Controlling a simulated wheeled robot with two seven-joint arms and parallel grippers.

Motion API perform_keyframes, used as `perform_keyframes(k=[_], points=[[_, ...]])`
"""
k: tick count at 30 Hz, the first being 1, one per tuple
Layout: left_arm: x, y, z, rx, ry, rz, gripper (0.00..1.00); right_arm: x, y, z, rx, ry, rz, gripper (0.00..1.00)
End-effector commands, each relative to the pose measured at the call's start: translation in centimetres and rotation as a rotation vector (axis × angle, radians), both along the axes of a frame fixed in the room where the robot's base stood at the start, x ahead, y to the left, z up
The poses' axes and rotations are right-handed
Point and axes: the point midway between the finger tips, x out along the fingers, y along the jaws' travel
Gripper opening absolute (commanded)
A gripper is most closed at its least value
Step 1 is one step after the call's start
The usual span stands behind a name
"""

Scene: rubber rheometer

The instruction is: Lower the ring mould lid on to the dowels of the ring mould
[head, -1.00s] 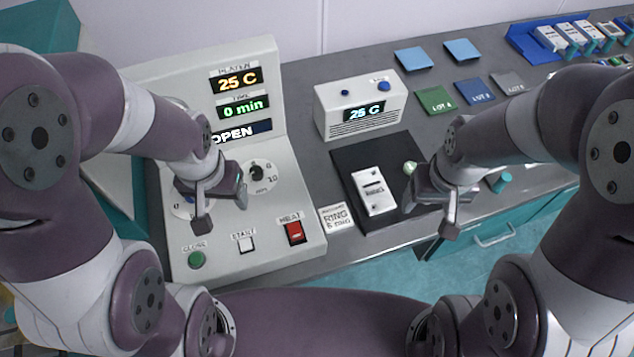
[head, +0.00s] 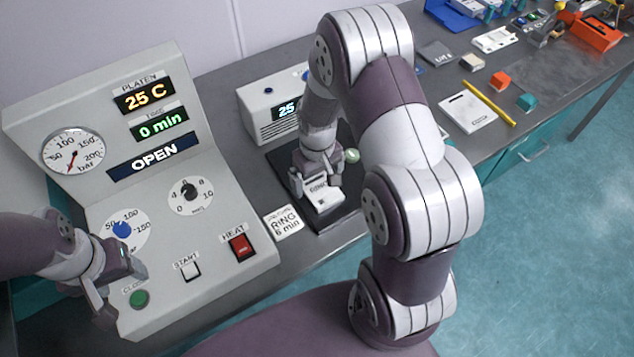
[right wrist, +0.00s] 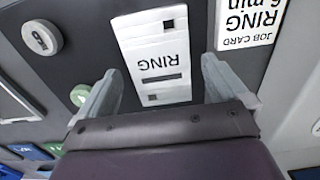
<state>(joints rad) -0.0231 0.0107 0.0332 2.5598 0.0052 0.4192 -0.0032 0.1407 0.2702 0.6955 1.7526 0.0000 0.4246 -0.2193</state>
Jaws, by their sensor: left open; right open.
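A white block labelled RING (right wrist: 163,52), with a dark slot and small black squares, lies on a dark plate (head: 346,208) in front of the small white 25 C box. I cannot tell whether this is the lid alone or the lid on the mould; no dowels show. My right gripper (head: 316,188) is over the block. In the right wrist view its open fingers (right wrist: 160,78) stand on either side of the block's near end, apart from it. My left gripper (head: 117,287) is open and empty at the press panel's lower left.
The press (head: 150,110) reads 25 C, 0 min and OPEN. A job card (head: 284,222) lies left of the plate. A yellow stick (head: 489,103) and a white tile (head: 466,112) lie further right on the bench.

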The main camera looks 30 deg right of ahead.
Motion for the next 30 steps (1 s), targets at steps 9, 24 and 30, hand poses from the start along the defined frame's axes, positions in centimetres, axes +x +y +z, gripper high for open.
perform_keyframes(k=[9,24,30], points=[[0.0,0.0,0.0,0.000,0.001,0.000,0.64,0.0,0.0,-1.2,0.000,-0.001,0.000,1.00],[0.0,0.0,0.0,0.000,0.001,0.000,0.64,0.1,0.0,-0.9,-0.001,-0.004,0.000,0.34],[0.0,0.0,-0.4,0.000,0.001,0.000,0.64,0.2,0.0,1.4,0.000,-0.007,0.000,0.34]])
